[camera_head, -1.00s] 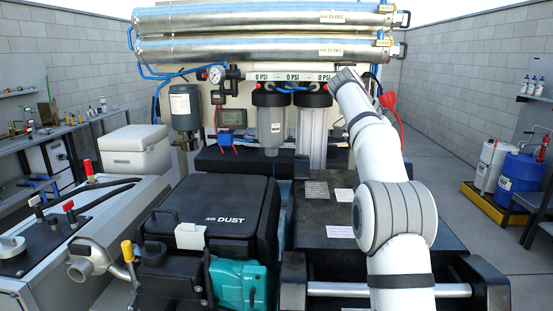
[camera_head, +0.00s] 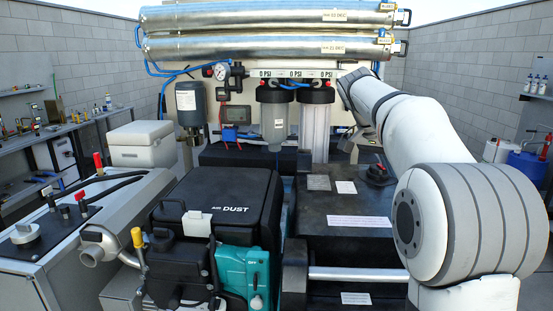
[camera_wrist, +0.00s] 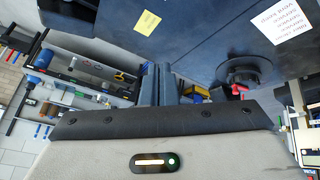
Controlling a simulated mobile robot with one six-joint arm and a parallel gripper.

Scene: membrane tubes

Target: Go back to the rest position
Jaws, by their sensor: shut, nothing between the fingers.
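My gripper shows in the wrist view, its two dark fingers (camera_wrist: 157,84) close together with nothing held between them. In the head view my white arm runs from the lower right up toward the filter housings, and its large grey-banded joint is close to the camera. The fingers themselves cannot be made out in the head view. Two silver membrane tubes (camera_head: 262,18) lie across the top of the rack, one above the other. The lower tube (camera_head: 262,46) has a white label, and both have end caps and handles at the right.
Two filter housings (camera_head: 274,122) hang under the rack near my arm. A black case (camera_head: 222,200) stands in the front middle. A black block with labels (camera_head: 345,205) lies left of my arm joint. A grey control cabinet (camera_head: 60,250) stands at left, a blue drum (camera_head: 525,165) at right.

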